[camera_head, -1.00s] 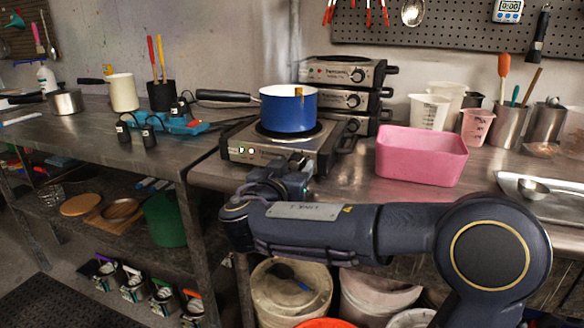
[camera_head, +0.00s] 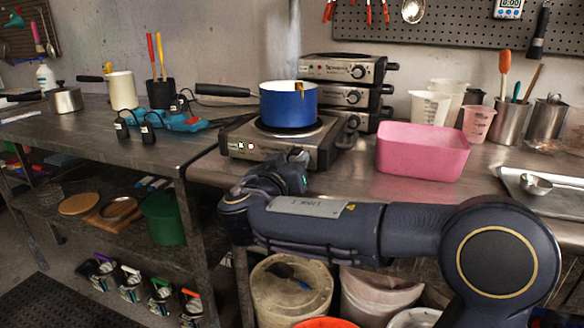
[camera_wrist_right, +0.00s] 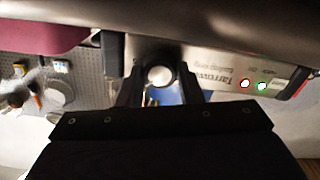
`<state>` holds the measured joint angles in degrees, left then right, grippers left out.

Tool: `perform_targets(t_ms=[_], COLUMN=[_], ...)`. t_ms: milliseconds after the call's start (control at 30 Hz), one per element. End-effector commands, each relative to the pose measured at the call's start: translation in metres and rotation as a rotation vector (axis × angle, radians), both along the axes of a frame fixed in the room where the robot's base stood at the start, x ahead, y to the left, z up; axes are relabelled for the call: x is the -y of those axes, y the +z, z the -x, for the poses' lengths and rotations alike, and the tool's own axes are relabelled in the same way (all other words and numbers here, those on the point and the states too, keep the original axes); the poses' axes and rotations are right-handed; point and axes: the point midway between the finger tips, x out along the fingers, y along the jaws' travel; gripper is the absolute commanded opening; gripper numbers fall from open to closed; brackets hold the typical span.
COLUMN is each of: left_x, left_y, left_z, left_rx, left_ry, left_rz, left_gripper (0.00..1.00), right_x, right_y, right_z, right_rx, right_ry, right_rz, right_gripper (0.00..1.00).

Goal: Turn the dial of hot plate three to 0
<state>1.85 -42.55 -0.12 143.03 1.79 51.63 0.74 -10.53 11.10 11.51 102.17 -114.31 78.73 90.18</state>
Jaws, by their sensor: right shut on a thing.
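A silver hot plate (camera_head: 268,148) stands at the front of the steel bench with a blue pot (camera_head: 282,108) on it. I cannot read its number. My right gripper (camera_head: 298,160) is at the right part of its front face, and its fingers and the dial are hidden in the head view. In the right wrist view the right gripper (camera_wrist_right: 158,88) is shut on the round dial (camera_wrist_right: 159,75), one finger on each side. Two small lamps, one red and one green, glow on the panel (camera_wrist_right: 225,72) there. My left gripper is not in view.
Several more hot plates (camera_head: 345,70) are stacked behind. A pink tub (camera_head: 422,160) stands to the right, with plastic beakers (camera_head: 430,108) behind it. The pot's black handle (camera_head: 223,90) points left. A blue power strip (camera_head: 178,121) lies on the left bench.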

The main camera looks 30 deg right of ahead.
Motion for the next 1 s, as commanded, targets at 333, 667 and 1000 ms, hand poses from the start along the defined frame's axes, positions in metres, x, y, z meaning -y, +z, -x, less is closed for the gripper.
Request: perform_targets(t_ms=[333, 667, 1000], left_x=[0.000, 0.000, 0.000], left_y=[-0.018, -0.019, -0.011], left_z=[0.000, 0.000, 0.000], left_rx=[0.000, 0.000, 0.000], left_ry=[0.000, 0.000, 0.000], left_rz=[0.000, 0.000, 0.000], left_gripper=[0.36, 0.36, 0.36], right_x=[-0.001, -0.001, -0.002], right_y=[-0.002, -0.001, 0.000], right_z=[0.000, -0.001, -0.001], right_rx=[-0.247, -0.486, -0.734], right_ry=[0.000, 0.001, 0.002], right_rz=[0.211, 0.414, 0.625], right_gripper=[0.10, 0.10, 0.10])
